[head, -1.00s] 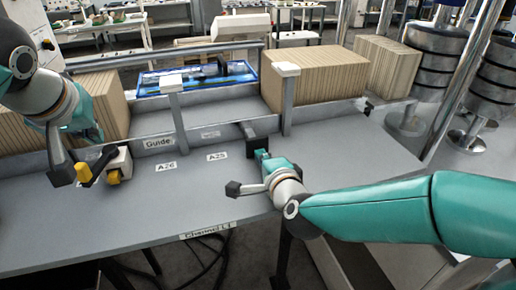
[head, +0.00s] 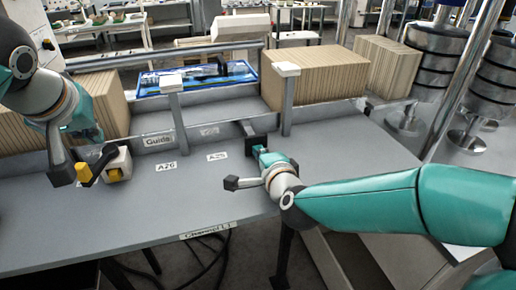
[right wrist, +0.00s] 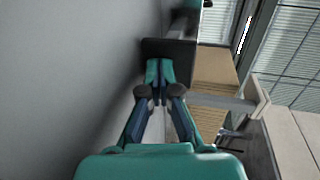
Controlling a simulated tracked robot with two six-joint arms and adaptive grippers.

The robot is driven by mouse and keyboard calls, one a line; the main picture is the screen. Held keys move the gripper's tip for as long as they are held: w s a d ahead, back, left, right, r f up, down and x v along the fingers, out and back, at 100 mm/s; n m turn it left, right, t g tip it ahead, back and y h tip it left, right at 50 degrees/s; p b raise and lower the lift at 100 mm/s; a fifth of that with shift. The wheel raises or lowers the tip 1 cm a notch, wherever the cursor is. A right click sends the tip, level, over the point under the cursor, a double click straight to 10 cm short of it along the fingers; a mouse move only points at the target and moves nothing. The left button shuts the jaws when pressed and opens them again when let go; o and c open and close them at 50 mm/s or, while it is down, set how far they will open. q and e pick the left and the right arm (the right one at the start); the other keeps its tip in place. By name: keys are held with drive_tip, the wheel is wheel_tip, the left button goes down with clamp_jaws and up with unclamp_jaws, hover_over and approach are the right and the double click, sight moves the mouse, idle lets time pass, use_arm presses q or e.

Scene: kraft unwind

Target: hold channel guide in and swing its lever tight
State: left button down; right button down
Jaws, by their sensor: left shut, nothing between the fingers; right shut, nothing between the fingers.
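The channel guide shows as a grey bar with a dark end plate (head: 256,141) at the back edge of the grey table, right of label A25. My right gripper (head: 262,153) is shut and empty, its fingertips at the plate's near face. In the right wrist view the closed fingers (right wrist: 160,68) meet or nearly meet the dark plate (right wrist: 167,50). A black lever with a yellow tip (head: 83,172) stands by a white block (head: 119,166) at the left. My left gripper (head: 86,140) is close behind the lever, its fingertips mostly hidden; contact cannot be told.
The grey table (head: 205,200) is clear between the arms. A back rail carries a Guide label (head: 158,141). White-capped posts (head: 287,95), a blue-edged tray (head: 190,82) and brown board stacks (head: 320,80) stand behind it. Metal columns (head: 440,80) stand at the right.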

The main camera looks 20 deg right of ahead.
drive_tip(key=shift+w, duration=0.35)
idle(0.3)
drive_tip(key=shift+w, duration=0.7)
idle(0.4)
use_arm(q)
drive_tip(key=shift+f, duration=1.3)
drive_tip(key=shift+f, duration=0.1)
drive_tip(key=shift+f, duration=1.25)
drive_tip(key=shift+f, duration=0.1)
